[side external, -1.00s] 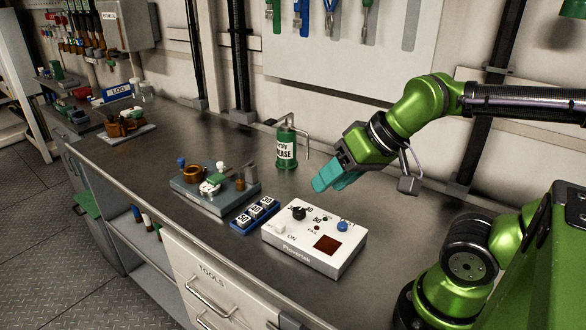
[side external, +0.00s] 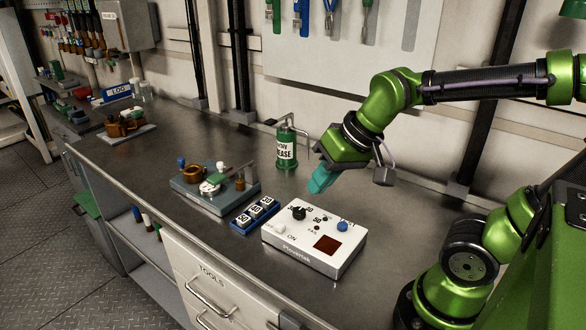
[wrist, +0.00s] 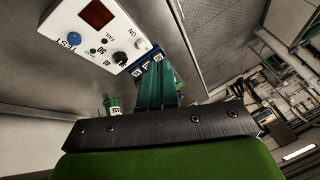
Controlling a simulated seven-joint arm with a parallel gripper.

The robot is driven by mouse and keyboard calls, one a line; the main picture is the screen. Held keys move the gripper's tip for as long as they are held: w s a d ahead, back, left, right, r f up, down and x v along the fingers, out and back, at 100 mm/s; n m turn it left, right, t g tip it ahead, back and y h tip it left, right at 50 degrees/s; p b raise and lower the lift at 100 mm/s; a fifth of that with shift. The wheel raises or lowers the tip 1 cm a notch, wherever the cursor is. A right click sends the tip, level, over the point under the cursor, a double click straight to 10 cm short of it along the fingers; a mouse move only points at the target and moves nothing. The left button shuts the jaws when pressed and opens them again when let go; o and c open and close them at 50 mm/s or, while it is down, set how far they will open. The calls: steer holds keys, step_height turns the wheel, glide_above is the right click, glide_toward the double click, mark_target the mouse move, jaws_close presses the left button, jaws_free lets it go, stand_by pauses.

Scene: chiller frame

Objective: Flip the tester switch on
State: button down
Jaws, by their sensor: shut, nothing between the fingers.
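The white tester box (side external: 312,240) stands on the bench near its front edge, with a dark red display, a black knob (side external: 299,213) and a blue button (side external: 343,226). Its small white switch (side external: 279,229) is at the front left corner beside the ON marking; I cannot tell its position. In the wrist view the tester (wrist: 98,32) is at the upper left, with the switch (wrist: 141,44) near its right end. My gripper (side external: 317,186) has teal fingers, shut and empty, pointing down above and behind the tester. The fingers (wrist: 158,85) also show in the wrist view.
A blue tray (side external: 240,226) with several numbered blocks lies just left of the tester. A grey-teal fixture (side external: 205,196) with small parts stands farther left. A green grease can (side external: 286,150) stands behind, near the wall. Bare bench lies right of the tester.

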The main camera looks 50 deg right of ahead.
mark_target(280, 227)
steer(key=w+d+f+n+g, duration=0.1)
steer(key=w+f+g, duration=0.1)
steer(key=w, duration=0.5)
steer(key=w+d+f+n+g+h, duration=0.1)
steer(key=w+f+g, duration=0.2)
steer(key=w, duration=0.5)
steer(key=w+d+f+n+g, duration=0.1)
steer(key=w+f+n+g, duration=0.1)
steer(key=w+g, duration=0.3)
steer(key=shift+w+f+h, duration=0.25)
steer(key=shift+w+h, duration=0.15)
steer(key=shift+w, duration=1.25)
steer(key=x, duration=1)
steer(key=shift+s+a+f, duration=0.1)
steer(key=shift+s, duration=1.95)
